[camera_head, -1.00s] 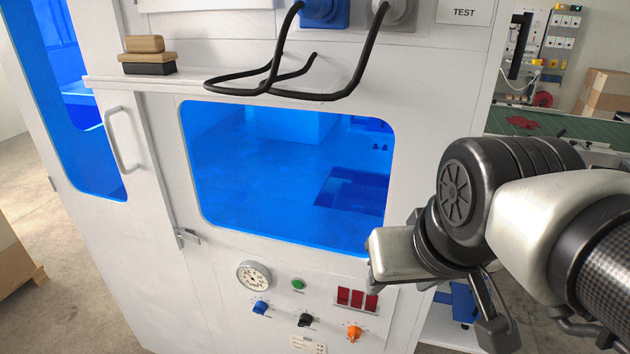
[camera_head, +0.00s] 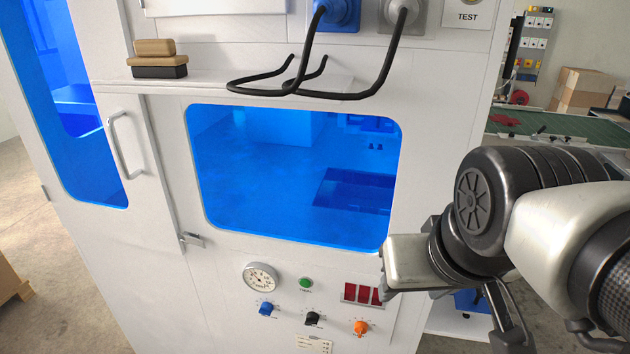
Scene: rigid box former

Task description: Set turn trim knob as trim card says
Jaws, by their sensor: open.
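Three knobs sit in a row low on the white machine front: a blue knob (camera_head: 267,308), a black knob (camera_head: 313,318) and an orange knob (camera_head: 360,328). Their labels are too small to read, so I cannot tell which is the turn trim knob. A small pale card (camera_head: 314,344) is below the black knob, cut by the picture's bottom edge; its print is unreadable. My gripper (camera_head: 468,292) is open, right of the knobs and apart from them, seen from behind with its fingers partly hidden by my wrist.
Above the knobs are a round dial gauge (camera_head: 260,277), a green button (camera_head: 306,283) and a red display (camera_head: 358,292), its right end close to my arm. A blue window (camera_head: 290,180) lies higher. Black cables (camera_head: 300,82) hang above it. A brush (camera_head: 156,60) rests on the ledge.

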